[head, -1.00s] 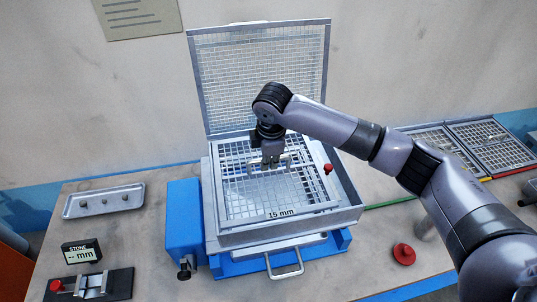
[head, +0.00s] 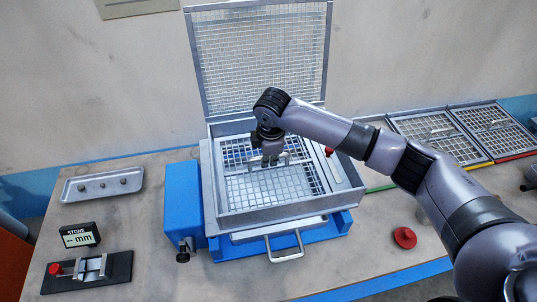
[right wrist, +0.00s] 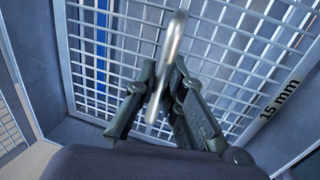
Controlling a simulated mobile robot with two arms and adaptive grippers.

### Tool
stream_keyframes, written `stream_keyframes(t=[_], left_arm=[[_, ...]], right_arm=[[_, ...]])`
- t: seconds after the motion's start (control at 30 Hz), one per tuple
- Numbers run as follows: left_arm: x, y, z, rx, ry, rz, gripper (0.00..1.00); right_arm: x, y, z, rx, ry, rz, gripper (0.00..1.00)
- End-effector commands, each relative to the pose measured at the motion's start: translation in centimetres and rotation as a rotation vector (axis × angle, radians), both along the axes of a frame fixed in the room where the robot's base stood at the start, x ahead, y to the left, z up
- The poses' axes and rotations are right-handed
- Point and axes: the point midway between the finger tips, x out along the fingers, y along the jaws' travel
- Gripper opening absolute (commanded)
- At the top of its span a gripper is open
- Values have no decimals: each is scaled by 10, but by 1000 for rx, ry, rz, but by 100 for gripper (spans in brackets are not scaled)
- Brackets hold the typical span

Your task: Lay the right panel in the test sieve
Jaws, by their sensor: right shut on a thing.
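My right gripper (head: 272,160) is shut on the handle of a mesh panel (head: 265,190). The metal handle (right wrist: 173,45) stands between its fingers in the right wrist view, where the panel's frame bears "15 mm" (right wrist: 280,98). The panel is inside the walls of the square metal test sieve (head: 285,212), low and about level; in the head view its front edge and label are hidden behind the front wall. I cannot tell whether it rests on the bottom. The sieve's mesh lid (head: 262,60) stands open at the back. My left gripper is out of view.
A blue base (head: 183,208) carries the sieve. A tray of stones (head: 75,190), a "STONE mm" display (head: 80,236) and a clamp-like device (head: 92,268) stand left. A red knob (head: 405,237) is right.

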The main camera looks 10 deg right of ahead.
Motion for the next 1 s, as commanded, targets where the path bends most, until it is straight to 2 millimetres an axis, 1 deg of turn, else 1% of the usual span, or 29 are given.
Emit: stream_keyframes(t=[0.3,0.33,0.67,0.9,1.0], left_arm=[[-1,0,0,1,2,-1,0],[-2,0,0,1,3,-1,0],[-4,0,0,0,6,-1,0],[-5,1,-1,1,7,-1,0],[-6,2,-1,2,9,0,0]], right_arm=[[1,0,1,2,-4,0,0],[1,0,1,2,-4,0,12],[0,0,0,0,-1,0,34],[-1,-1,-3,-2,4,0,34],[-1,0,1,-1,3,0,34]])
